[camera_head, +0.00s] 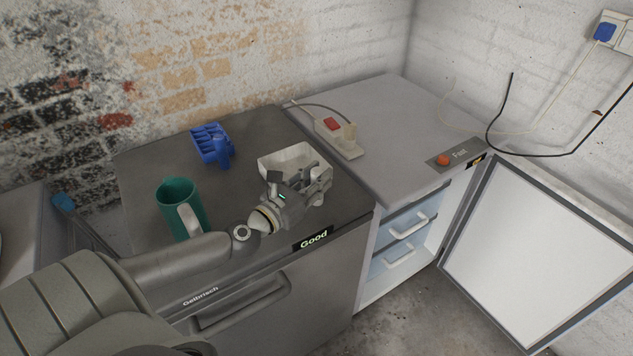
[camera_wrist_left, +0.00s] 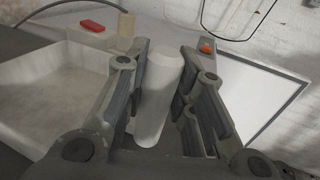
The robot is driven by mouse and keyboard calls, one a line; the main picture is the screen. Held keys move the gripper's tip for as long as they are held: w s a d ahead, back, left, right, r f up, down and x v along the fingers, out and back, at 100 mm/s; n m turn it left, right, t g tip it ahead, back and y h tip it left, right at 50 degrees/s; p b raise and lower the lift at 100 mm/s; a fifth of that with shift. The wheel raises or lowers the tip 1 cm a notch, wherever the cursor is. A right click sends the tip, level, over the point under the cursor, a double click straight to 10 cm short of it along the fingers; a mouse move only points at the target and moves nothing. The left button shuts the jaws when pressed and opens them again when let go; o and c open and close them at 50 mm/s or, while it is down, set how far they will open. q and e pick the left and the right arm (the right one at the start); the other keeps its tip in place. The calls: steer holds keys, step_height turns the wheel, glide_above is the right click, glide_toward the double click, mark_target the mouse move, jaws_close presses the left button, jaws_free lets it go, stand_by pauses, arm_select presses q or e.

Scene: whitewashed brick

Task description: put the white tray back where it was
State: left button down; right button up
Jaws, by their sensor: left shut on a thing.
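The white tray (camera_head: 283,160) is at the right part of the dark grey counter top, near the "Good" label. It is an open, shallow box, and it also shows at the left of the left wrist view (camera_wrist_left: 42,98). My left gripper (camera_head: 318,180) is at the tray's right side and covers part of it. In the left wrist view the fingers (camera_wrist_left: 160,95) are closed around a white rounded piece beside the tray, which looks like its handle. Whether the tray touches the counter is hard to tell. My right gripper is not in view.
A teal mug (camera_head: 177,202) and a blue rack-like object (camera_head: 211,146) stand left of the tray. A power strip (camera_head: 337,139) with a red switch lies on the lighter cabinet (camera_head: 400,120). That cabinet's door (camera_head: 540,255) is open, showing drawers (camera_head: 405,235). Cables hang at the right wall.

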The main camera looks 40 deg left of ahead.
arm_select(q)
steer(key=shift+r, duration=0.1)
steer(key=c, duration=1.2)
jaws_free()
steer(key=shift+f, duration=0.2)
steer(key=shift+r, duration=0.15)
steer(key=shift+s, duration=0.45)
steer(key=s+b, duration=0.1)
steer(key=s, duration=0.2)
steer(key=s+b, duration=0.1)
steer(key=s, duration=0.5)
steer(key=shift+s+a+b, duration=0.25)
steer(key=shift+a+b, duration=0.15)
steer(key=shift+s+a, duration=0.1)
steer(key=shift+s, duration=0.7)
